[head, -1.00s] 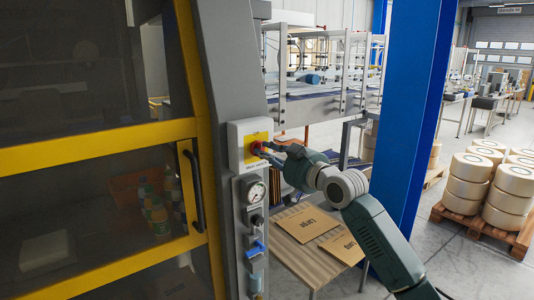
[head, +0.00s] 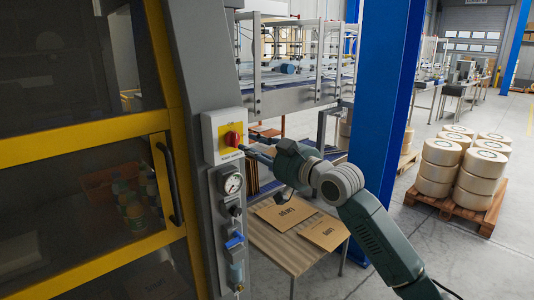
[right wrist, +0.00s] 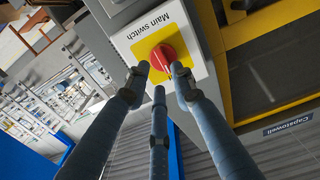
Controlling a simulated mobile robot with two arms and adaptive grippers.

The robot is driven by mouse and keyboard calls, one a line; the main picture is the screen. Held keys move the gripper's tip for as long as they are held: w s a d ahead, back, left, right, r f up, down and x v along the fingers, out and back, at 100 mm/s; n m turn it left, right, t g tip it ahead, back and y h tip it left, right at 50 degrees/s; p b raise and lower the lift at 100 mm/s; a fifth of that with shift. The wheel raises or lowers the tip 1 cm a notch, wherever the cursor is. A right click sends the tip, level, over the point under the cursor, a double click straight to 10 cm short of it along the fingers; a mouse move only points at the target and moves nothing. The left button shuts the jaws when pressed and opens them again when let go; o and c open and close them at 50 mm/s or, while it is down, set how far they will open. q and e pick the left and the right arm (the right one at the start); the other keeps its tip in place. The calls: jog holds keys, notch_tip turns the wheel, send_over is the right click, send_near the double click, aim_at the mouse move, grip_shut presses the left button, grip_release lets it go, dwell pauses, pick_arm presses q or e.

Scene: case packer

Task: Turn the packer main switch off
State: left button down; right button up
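The packer main switch is a red rotary knob (head: 232,139) on a yellow plate, on a white box (head: 210,132) fixed to the grey machine post. In the right wrist view the knob (right wrist: 164,57) sits below the upside-down label "Main switch". Its exact turn position is hard to read. My right gripper (head: 249,148) is just right of the knob in the head view, with a small gap. In the right wrist view its three fingers (right wrist: 159,73) are spread, tips near the knob's edge, with nothing held. My left gripper is not in view.
Below the switch are a pressure gauge (head: 232,183) and a blue valve (head: 234,241). A yellow-framed door with a dark handle (head: 169,183) is at left. A table with flat cartons (head: 283,212) and a blue pillar (head: 382,120) stand to the right.

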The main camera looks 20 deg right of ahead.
jog(key=v, duration=0.7)
jog(key=shift+r, duration=0.1)
